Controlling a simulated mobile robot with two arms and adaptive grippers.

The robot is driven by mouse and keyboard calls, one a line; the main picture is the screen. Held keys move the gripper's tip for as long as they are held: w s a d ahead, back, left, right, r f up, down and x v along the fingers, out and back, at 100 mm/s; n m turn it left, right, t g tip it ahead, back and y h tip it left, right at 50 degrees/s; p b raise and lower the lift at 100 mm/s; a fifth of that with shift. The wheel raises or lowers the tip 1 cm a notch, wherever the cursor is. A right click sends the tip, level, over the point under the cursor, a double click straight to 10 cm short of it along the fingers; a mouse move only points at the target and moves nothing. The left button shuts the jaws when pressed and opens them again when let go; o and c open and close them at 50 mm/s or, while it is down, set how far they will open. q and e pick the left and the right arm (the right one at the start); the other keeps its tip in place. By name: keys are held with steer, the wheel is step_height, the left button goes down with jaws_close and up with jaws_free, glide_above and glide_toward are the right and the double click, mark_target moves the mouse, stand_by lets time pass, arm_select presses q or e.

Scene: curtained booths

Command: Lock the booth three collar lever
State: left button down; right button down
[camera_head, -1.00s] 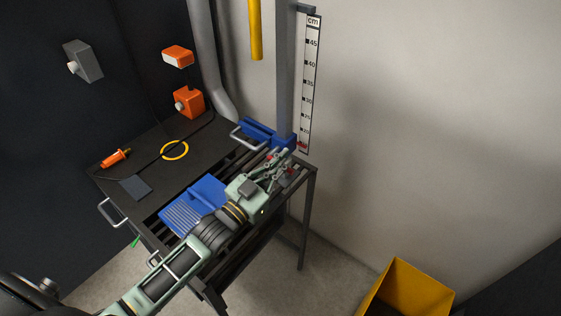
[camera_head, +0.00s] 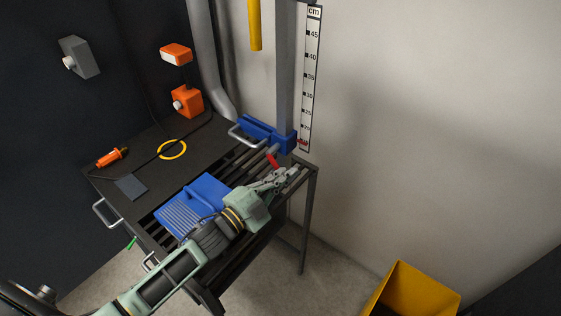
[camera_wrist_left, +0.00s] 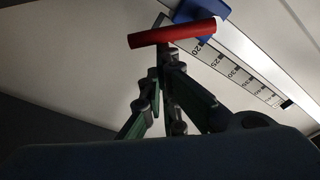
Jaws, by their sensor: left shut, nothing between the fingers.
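The blue collar (camera_head: 284,142) sits around the grey upright post (camera_head: 286,80) at the back of the bench. A red lever (camera_head: 272,160) shows just below and left of the collar, its bar angled. In the left wrist view the red lever (camera_wrist_left: 172,33) crosses in front of my fingertips, with part of the blue collar (camera_wrist_left: 203,9) behind it. My left gripper (camera_head: 286,174) is shut and empty, close to the lever on its lower right side. It also shows in the left wrist view (camera_wrist_left: 165,48). I cannot tell whether the fingertips touch the lever. My right gripper is out of view.
A centimetre scale (camera_head: 312,75) stands right of the post. A blue ribbed plate (camera_head: 190,214) lies on the slatted bench part. A yellow ring (camera_head: 172,149), an orange-handled tool (camera_head: 112,157) and a dark pad (camera_head: 131,187) lie on the dark top. A yellow bin (camera_head: 410,290) stands lower right.

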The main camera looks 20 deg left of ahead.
arm_select(q)
steer(key=shift+w+a+f+m+g+b, duration=0.2)
steer(key=shift+a+f+m+b, duration=0.4)
steer(key=shift+m, duration=0.75)
steer(key=shift+w+a+f+m+g+b, duration=0.2)
steer(key=shift+a+f+m+b, duration=0.15)
steer(key=shift+f+m, duration=0.8)
steer(key=shift+w+a+f+m+g+b, duration=0.15)
steer(key=shift+a+f+m+b, duration=0.3)
steer(key=shift+m, duration=1.15)
steer(key=shift+r, duration=0.1)
step_height(320, 180, up, 10)
